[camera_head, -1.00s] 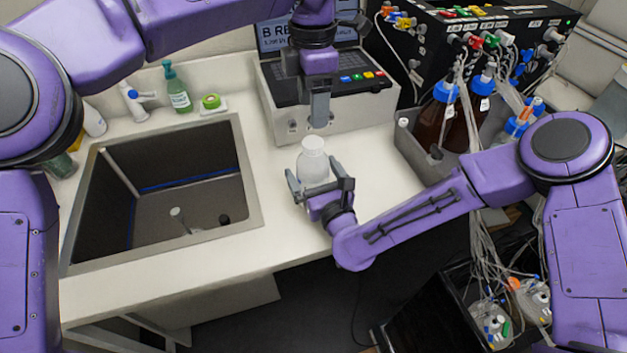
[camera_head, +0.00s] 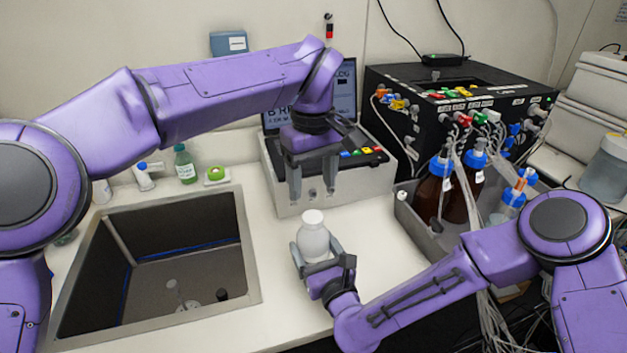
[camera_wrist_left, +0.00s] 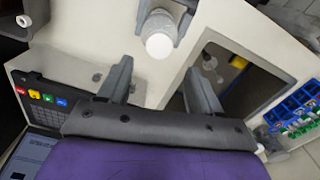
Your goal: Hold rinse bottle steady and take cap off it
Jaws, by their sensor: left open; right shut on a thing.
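The white rinse bottle (camera_head: 313,238) stands upright on the counter right of the sink, its white cap (camera_head: 312,216) on top. My right gripper (camera_head: 318,268) is shut on the bottle's body from the front. My left gripper (camera_head: 314,190) is open and empty, pointing down above and behind the bottle. In the left wrist view, the cap (camera_wrist_left: 159,45) shows beyond and between the open fingers of my left gripper (camera_wrist_left: 160,85), apart from them.
The sink (camera_head: 160,255) lies to the left. A control console (camera_head: 345,180) stands behind the bottle. A grey tray (camera_head: 410,222) with brown bottles is at the right. The counter between bottle and tray is clear.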

